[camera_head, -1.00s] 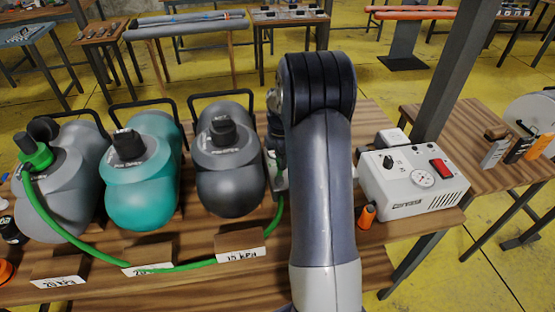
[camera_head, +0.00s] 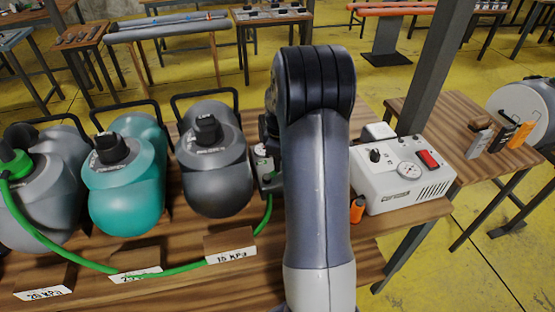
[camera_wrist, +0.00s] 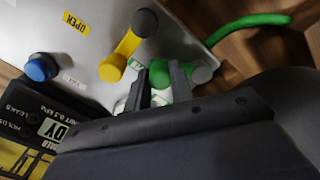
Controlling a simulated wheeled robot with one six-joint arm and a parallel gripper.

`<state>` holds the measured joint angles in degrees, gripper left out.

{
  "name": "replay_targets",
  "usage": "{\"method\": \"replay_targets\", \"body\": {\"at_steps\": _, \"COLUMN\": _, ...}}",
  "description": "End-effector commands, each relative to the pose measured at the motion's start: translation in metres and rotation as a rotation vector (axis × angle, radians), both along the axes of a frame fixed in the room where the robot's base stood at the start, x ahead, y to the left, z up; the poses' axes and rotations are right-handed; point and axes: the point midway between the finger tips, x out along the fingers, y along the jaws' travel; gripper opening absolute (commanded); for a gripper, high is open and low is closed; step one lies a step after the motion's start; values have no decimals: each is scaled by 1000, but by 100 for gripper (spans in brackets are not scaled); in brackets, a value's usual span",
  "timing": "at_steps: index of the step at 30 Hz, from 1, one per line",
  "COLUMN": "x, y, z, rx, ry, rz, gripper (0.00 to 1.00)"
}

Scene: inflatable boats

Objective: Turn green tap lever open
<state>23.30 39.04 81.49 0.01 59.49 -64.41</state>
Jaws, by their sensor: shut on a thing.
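In the wrist view, the green tap lever (camera_wrist: 158,73) sits between the two dark fingers of my gripper (camera_wrist: 160,82), which is shut on it. The lever's lower part is hidden by the fingers. It is on a pale grey tap panel (camera_wrist: 88,22), beside a yellow lever (camera_wrist: 126,45) with a round grey pivot. A green hose (camera_wrist: 245,25) leaves the panel at the upper right. In the head view, my arm hides the gripper and most of the panel; only the panel's left edge (camera_head: 266,180) shows beside the dark grey canister.
A blue knob (camera_wrist: 40,68) is left of the yellow lever. In the head view, a grey canister (camera_head: 45,215), a teal canister (camera_head: 125,200) and a dark grey canister (camera_head: 215,175) stand left of my arm. A white control box (camera_head: 400,185) and an orange item (camera_head: 357,210) are on the right.

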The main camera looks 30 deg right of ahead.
Motion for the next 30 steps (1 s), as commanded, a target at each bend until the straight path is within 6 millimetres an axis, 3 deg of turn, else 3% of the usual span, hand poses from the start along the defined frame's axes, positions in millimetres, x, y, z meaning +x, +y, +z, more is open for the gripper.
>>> {"method": "replay_targets", "body": {"at_steps": 18, "x": -2, "y": -1, "z": 1, "rx": -1, "ry": -1, "rz": -41, "gripper": 0}}
{"method": "replay_targets", "body": {"at_steps": 19, "x": -2, "y": -1, "z": 1, "rx": -1, "ry": -1, "rz": -41, "gripper": 25}}
{"method": "replay_targets", "body": {"at_steps": 26, "x": -2, "y": -1, "z": 1, "rx": -1, "ry": -1, "rz": -40, "gripper": 43}}
{"method": "replay_targets", "body": {"at_steps": 30, "x": -2, "y": -1, "z": 0, "rx": 0, "ry": 0, "rz": -39, "gripper": 44}}
